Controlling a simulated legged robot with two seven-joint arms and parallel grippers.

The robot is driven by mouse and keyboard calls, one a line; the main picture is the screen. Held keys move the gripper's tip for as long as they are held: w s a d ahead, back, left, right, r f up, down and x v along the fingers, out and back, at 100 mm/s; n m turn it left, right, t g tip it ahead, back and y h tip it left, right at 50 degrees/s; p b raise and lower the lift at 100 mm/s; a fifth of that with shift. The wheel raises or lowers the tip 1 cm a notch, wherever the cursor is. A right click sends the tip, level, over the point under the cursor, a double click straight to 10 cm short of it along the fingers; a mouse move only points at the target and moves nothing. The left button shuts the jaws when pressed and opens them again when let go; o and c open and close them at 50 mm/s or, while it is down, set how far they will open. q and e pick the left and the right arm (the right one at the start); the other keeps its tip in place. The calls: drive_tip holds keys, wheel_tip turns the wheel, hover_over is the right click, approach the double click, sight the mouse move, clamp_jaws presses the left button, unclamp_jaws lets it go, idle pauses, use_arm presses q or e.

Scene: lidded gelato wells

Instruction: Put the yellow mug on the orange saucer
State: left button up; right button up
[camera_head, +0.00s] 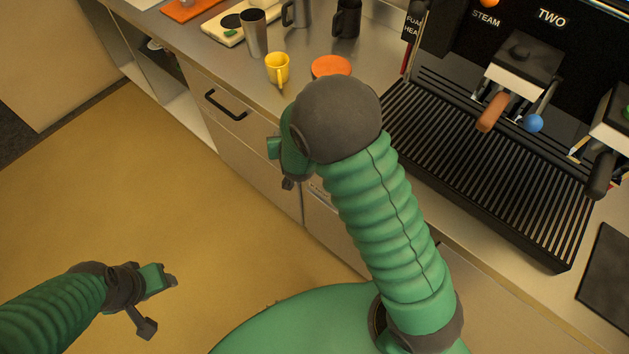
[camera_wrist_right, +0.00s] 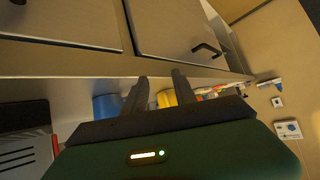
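The yellow mug (camera_head: 277,68) stands upright on the steel counter, left of the orange saucer (camera_head: 331,66). The saucer is bare, and my right arm's dark joint comes close to its near edge. My right gripper (camera_head: 288,182) is low in front of the drawers, on the near side of the counter edge, mostly hidden by my arm. In the wrist view its two fingers (camera_wrist_right: 159,84) are apart with nothing between them, and the yellow mug (camera_wrist_right: 167,98) shows beyond them.
A steel cup (camera_head: 254,34), a dark mug (camera_head: 347,18) and a grey mug (camera_head: 297,12) stand behind the yellow mug. A coffee machine with a slatted drip tray (camera_head: 490,170) fills the right. A drawer handle (camera_head: 224,105) sticks out below the counter. A blue object (camera_wrist_right: 107,105) shows in the wrist view.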

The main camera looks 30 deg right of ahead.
use_arm(q)
drive_tip(key=shift+s+a, duration=0.25)
drive_tip(key=shift+a, duration=0.2)
use_arm(e)
drive_tip(key=s+a+r+n+g+y, duration=0.1)
drive_tip(key=s+n+g, duration=0.1)
drive_tip(key=s, duration=1)
drive_tip(key=s+a+r+n+g+y, duration=0.1)
drive_tip(key=s+g, duration=0.4)
drive_tip(key=s, duration=0.8)
drive_tip(key=shift+a+r+n+g+y, duration=0.3)
drive_tip(key=shift+a+r+n+y, duration=0.1)
drive_tip(key=shift+a+r+n, duration=0.3)
use_arm(q)
drive_tip(key=shift+d+r, duration=0.1)
drive_tip(key=shift+d, duration=0.1)
use_arm(e)
drive_tip(key=shift+d, duration=0.3)
